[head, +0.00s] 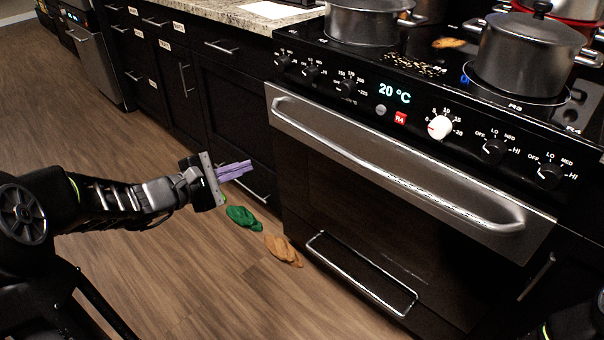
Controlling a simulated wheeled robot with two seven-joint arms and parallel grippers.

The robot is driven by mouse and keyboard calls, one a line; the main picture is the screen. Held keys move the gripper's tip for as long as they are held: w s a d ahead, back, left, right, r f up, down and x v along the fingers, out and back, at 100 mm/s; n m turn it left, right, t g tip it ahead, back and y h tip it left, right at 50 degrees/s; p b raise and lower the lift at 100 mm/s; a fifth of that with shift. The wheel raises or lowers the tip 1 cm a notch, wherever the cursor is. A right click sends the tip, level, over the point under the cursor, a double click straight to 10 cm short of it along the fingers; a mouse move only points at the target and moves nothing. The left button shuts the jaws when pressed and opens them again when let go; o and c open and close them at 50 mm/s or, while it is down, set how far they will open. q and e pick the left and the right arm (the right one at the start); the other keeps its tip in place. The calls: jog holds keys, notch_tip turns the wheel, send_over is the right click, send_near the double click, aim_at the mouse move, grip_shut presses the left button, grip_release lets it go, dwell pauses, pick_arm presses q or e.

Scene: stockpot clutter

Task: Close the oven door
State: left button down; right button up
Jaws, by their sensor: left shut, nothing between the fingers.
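The oven door (400,177) has a steel top band with a long bar handle (385,155) and dark glass below. It stands upright or nearly so under the control panel (375,90); I cannot tell whether a small gap is left at its top edge. My left gripper (248,166) has purple fingers that are shut and empty. It is left of the door, in front of the dark cabinets, apart from the handle. Only a dark bit of my right arm shows at the bottom right corner; its gripper is out of view.
A green cloth-like item (243,217) and an orange-brown one (283,250) lie on the wood floor (190,270) below my left gripper. A lower drawer handle (362,275) sticks out under the door. Pots (530,55) stand on the cooktop. The floor at left is clear.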

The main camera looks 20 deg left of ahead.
aim_at(307, 135)
pick_arm(q)
jog(key=d+r+m, duration=0.1)
jog(key=m, duration=0.1)
jog(key=d+r+m+t+h, duration=0.1)
jog(key=m, duration=0.2)
jog(key=s+d+r+m, duration=0.1)
jog(key=m, duration=0.2)
jog(key=shift+d+r+h, duration=0.1)
jog(key=shift+r+h, duration=0.25)
jog(key=shift+h, duration=0.05)
pick_arm(e)
jog(key=shift+s+d+r, duration=0.25)
